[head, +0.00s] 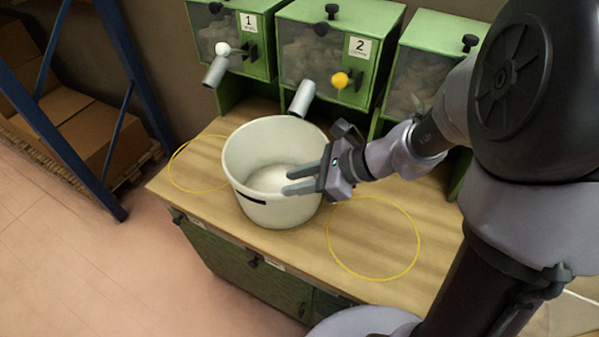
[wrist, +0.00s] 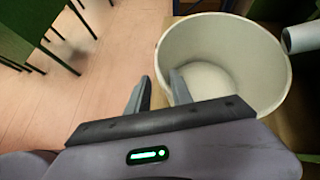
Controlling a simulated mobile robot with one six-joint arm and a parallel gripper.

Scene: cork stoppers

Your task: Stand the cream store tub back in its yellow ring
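The cream tub (head: 283,207) stands upright on the wooden bench, between two thin yellow rings, and a dark strip marks its front. The left ring (head: 172,178) is partly hidden behind the tub. The right ring (head: 417,254) lies flat and bare. My gripper (head: 287,181) is at the tub's right side, its fingers apart and overlapping the tub's mouth. In the wrist view the fingers (wrist: 157,92) show on either side of the near-left wall of the tub (wrist: 272,75). I cannot tell whether they touch it.
Green dispensers numbered 1 (head: 229,40) and 2 (head: 330,58) stand along the back, with grey spouts (head: 301,99) jutting towards the tub. A blue rack (head: 50,110) with boxes stands at left. Bench top is clear around the right ring.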

